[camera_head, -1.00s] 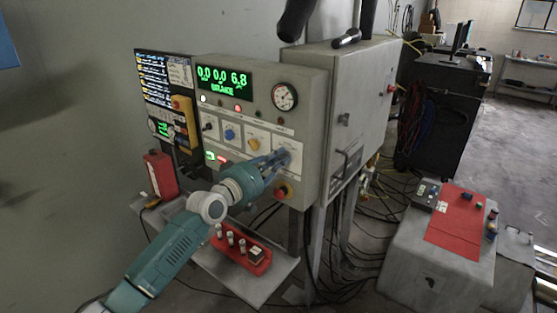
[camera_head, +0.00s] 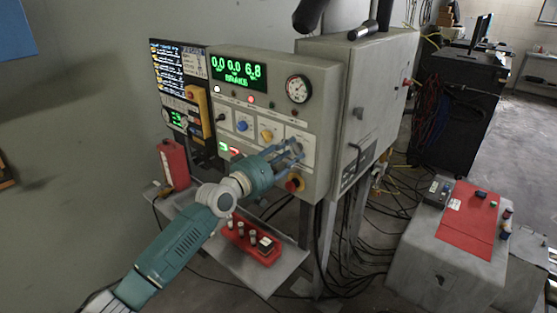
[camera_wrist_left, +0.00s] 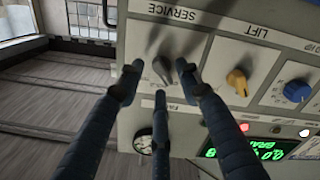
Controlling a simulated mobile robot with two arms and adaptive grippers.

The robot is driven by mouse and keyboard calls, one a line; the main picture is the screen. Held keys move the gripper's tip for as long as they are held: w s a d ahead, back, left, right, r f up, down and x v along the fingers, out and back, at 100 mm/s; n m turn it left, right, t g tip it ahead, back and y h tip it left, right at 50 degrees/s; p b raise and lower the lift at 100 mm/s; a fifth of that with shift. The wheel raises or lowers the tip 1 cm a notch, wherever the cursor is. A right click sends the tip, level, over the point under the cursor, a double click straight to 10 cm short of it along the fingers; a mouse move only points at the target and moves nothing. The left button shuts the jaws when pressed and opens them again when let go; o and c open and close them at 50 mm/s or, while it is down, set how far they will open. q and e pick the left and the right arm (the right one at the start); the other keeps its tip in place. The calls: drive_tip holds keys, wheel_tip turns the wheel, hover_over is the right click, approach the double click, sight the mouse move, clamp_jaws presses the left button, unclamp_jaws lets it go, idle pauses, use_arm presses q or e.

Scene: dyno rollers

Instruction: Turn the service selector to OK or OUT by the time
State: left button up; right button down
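The grey service selector (camera_wrist_left: 168,66) sits on a white plate marked SERVICE, upside down in the left wrist view. Its other position labels are partly hidden or too small to read. My left gripper (camera_wrist_left: 160,88) has its three dark fingers spread around the selector, with gaps visible between fingertips and knob; contact cannot be told. In the head view my left gripper (camera_head: 290,154) is at the right end of the row of knobs and mostly hides the service plate (camera_head: 301,140). My right gripper is not in view.
The yellow lift knob (camera_wrist_left: 237,80) and blue knob (camera_wrist_left: 296,90) are beside the selector. A red push button (camera_head: 294,184) is just below my gripper. A green display (camera_head: 238,71) and round gauge (camera_head: 298,89) are above. A shelf with a red tray (camera_head: 250,242) is below.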

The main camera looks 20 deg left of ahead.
use_arm(q)
drive_tip(key=v, duration=1.1)
drive_tip(key=shift+s, duration=0.1)
